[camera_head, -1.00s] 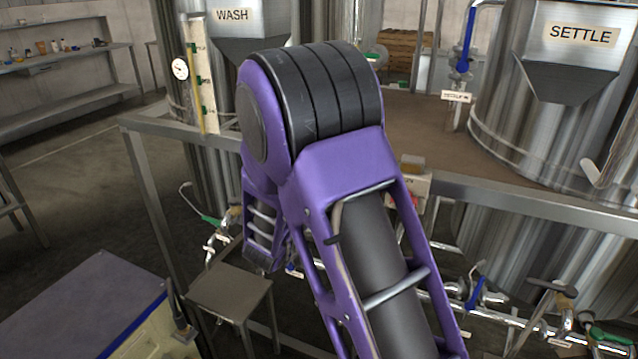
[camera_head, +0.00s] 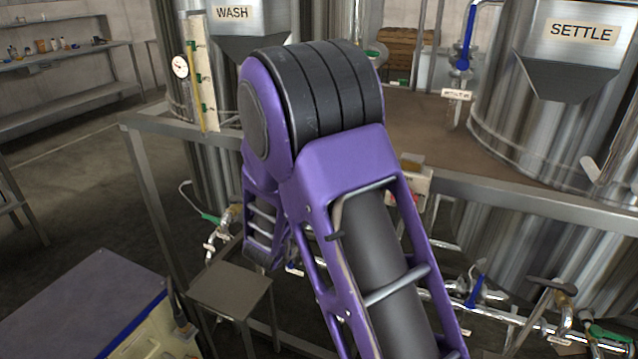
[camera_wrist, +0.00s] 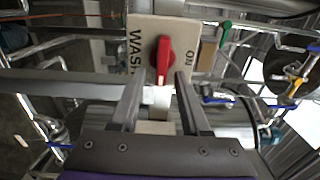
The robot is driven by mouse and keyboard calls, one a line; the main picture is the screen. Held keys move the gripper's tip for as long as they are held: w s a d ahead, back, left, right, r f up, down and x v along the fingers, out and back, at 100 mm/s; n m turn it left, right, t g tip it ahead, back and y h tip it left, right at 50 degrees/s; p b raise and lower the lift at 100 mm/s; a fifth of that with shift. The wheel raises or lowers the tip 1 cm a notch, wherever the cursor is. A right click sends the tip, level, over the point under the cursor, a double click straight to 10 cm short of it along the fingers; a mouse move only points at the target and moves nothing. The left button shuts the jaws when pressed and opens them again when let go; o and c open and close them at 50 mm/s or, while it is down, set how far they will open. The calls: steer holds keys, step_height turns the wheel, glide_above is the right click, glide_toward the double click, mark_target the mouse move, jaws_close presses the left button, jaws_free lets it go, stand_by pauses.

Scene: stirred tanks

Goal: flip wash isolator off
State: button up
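The wash isolator is a pale box (camera_wrist: 182,29) with "WASH" lettering and an "ON" label, seen sideways in the wrist view. Its red knob (camera_wrist: 164,58) stands with its long side running up and down the picture, a pale mark at its lower end. My gripper (camera_wrist: 160,82) is open, its two fingers apart on either side of the knob's lower end. I cannot tell whether they touch it. In the head view the isolator box (camera_head: 416,186) shows only partly beside my purple arm, which hides my gripper.
A metal rail (camera_head: 520,200) runs across in front of the tanks. The WASH tank (camera_head: 250,18) and SETTLE tank (camera_head: 540,130) stand behind it. Pipes and valves (camera_head: 490,297) lie low at right. A small stool (camera_head: 230,287) stands at lower left.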

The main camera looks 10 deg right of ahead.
steer(key=v, duration=1.7)
steer(key=shift+s+a, duration=0.15)
steer(key=shift+r, duration=0.15)
